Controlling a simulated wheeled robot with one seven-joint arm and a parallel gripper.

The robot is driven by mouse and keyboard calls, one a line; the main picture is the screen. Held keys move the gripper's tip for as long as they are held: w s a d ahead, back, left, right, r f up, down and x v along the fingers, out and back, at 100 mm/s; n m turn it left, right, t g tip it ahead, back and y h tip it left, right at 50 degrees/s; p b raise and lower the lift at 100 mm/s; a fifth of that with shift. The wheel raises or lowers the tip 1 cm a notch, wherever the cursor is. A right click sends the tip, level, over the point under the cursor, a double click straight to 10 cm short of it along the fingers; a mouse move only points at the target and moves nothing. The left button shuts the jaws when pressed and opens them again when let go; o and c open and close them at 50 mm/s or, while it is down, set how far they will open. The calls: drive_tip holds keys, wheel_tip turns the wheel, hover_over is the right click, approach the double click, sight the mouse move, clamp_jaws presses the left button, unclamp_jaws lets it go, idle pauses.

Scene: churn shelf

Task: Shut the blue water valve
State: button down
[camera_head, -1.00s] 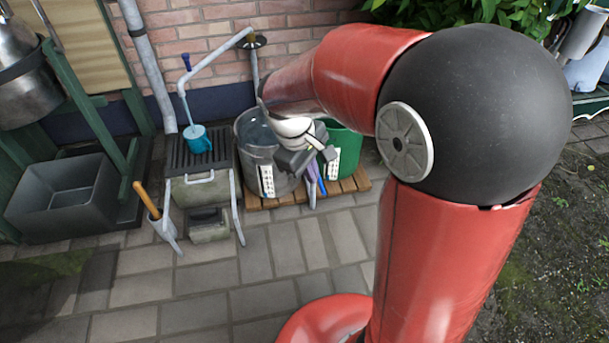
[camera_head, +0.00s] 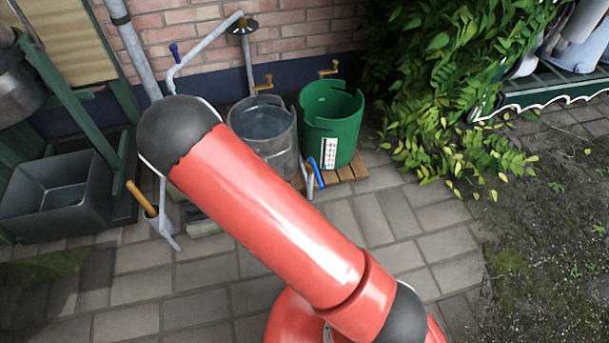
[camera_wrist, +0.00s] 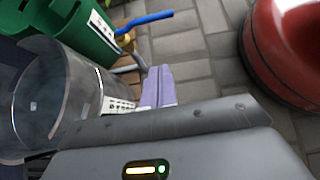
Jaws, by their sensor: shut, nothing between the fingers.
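A small blue valve handle (camera_head: 175,50) stands up from the grey spout pipe (camera_head: 205,45) by the brick wall in the head view. The spout's end, the cup and any water stream are hidden behind my arm. My gripper (camera_wrist: 158,70) shows in the wrist view as two lavender fingers, shut together and empty. The head view hides my gripper behind my arm's dark joint. That blue-handled piece also shows in the head view (camera_head: 317,173), in front of the green bucket.
A grey tub of water (camera_head: 262,105) and a green bucket (camera_head: 345,142) stand on wooden slats (camera_head: 347,173), with brass taps behind. An orange-handled tool (camera_head: 141,198) leans at the left near a dark basin (camera_head: 60,205). Leafy plants fill the right. Paving in front is open.

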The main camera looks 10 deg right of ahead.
drive_tip(key=b, duration=0.2)
approach(316, 173)
drive_tip(key=s+d+f, duration=0.2)
drive_tip(key=d+f, duration=0.2)
drive_tip(key=f, duration=0.2)
drive_tip(key=shift+w+d+r, duration=0.1)
drive_tip(key=shift+w+r, duration=0.05)
drive_tip(key=shift+r, duration=0.05)
drive_tip(key=shift+d, duration=0.1)
